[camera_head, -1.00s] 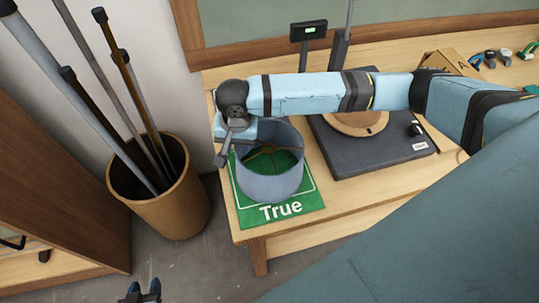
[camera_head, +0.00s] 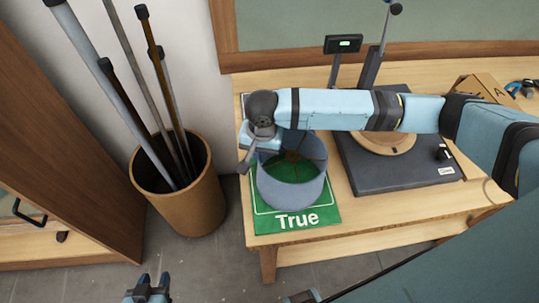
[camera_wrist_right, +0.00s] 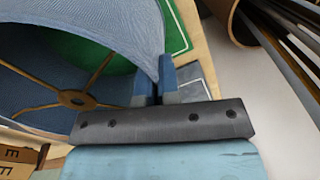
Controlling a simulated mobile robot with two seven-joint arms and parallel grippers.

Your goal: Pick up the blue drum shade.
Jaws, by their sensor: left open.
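The blue drum shade (camera_head: 292,188) stands on the green mat marked True (camera_head: 325,215) at the left end of the bench. Its open top shows a brass ring and spokes inside. It also fills the upper left of the right wrist view (camera_wrist_right: 110,30). My right gripper (camera_head: 262,150) is at the shade's far left rim. In the right wrist view its fingers (camera_wrist_right: 157,85) are close together, with the shade's thin wall between them. My left gripper (camera_head: 148,288) is open and empty, low over the floor at the bottom left, away from the shade.
A dark scale (camera_head: 395,178) with a round wooden plate stands right of the shade, partly under my right arm. A small display (camera_head: 344,44) stands behind. A brown bin (camera_head: 185,195) of tall rods is left of the bench. Open floor lies in front.

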